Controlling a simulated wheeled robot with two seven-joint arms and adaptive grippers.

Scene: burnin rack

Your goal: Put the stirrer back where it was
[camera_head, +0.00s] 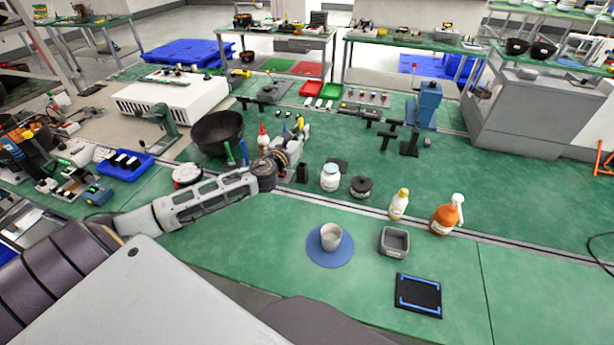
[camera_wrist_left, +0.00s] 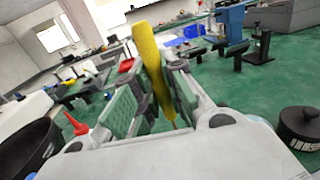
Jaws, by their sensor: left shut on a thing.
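My left gripper (camera_head: 291,137) reaches over the green bench beside the black bowl. In the left wrist view its fingers (camera_wrist_left: 155,95) are shut on a long yellow tool, which looks like the stirrer (camera_wrist_left: 152,65). The tool stands nearly upright between the finger pads, its broad end up and its thin end down. In the head view only a small yellow bit (camera_head: 300,122) shows at the fingers. A white cup (camera_head: 331,237) stands on a round blue mat (camera_head: 318,258). My right gripper is not in view.
A black bowl (camera_head: 215,133) and a red-tipped bottle (camera_head: 262,140) stand near the left gripper. A small black holder (camera_head: 303,173), white jar (camera_head: 330,178) and black pot (camera_head: 361,187) stand nearer. A grey bin (camera_head: 394,242) and black pad (camera_head: 418,295) lie right of the cup.

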